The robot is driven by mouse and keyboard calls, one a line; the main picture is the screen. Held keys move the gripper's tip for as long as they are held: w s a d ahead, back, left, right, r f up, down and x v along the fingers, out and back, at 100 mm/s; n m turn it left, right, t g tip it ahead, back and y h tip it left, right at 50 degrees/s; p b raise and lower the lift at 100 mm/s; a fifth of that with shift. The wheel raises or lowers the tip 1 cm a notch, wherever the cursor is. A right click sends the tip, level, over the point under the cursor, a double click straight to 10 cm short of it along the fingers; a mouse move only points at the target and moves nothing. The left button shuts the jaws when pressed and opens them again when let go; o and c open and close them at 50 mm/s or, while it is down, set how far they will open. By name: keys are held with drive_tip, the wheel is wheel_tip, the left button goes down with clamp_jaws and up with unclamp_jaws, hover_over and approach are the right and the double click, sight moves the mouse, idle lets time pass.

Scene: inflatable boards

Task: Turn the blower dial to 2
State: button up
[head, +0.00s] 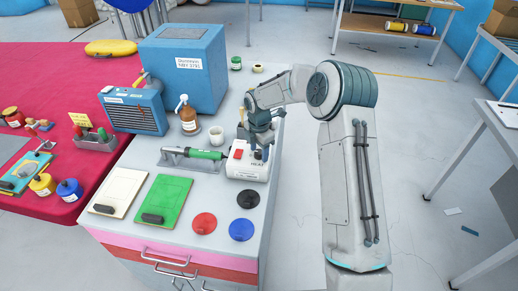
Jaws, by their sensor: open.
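My gripper (257,152) points down at the right part of a white box labelled HEAT (250,174), which has a red switch (238,154) on its left. The jaws are open, with the fingertips at or just above the box top; I cannot tell whether they touch it. Any knob between the fingers is hidden or too small to make out. A blue unit with a front grille (139,117) stands further left and looks like a blower. No numbered dial is readable on either one.
A green-handled tool (203,154) lies in a stand left of the white box. A white cup (216,134), a brown pump bottle (188,120) and a large blue box (184,75) stand behind. Coloured discs (241,229) and clipboards (160,205) lie in front.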

drive_tip(key=c, duration=1)
drive_tip(key=shift+o, duration=0.2)
